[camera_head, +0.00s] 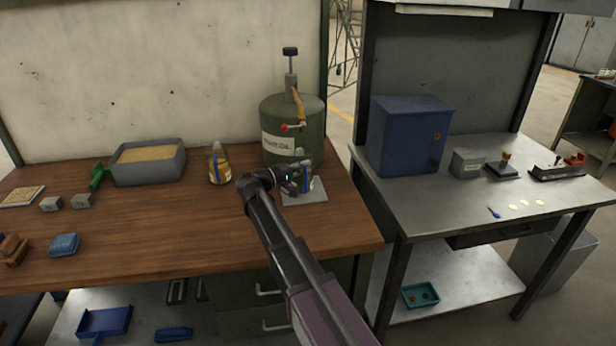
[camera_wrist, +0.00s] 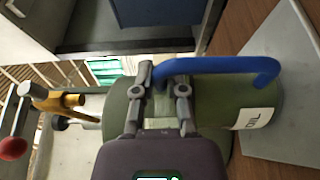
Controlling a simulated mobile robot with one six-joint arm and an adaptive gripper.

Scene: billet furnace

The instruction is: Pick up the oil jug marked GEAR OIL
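The green oil jug has a blue handle and a pale label, which shows "OIL" in the wrist view (camera_wrist: 250,118). In the head view the jug (camera_head: 309,184) stands at the grey mat, largely hidden by my gripper. My gripper (camera_head: 290,180) is at the jug. In the wrist view the gripper's fingers (camera_wrist: 164,85) lie across the jug's upper part, a narrow gap between them. The end of the blue handle (camera_wrist: 220,65) bends in at the fingertips. Whether the fingers press on it is not clear.
A larger green tank (camera_head: 290,118) with a brass, red-ended tap stands behind the jug. A blue cabinet (camera_head: 408,135) stands on the right table.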

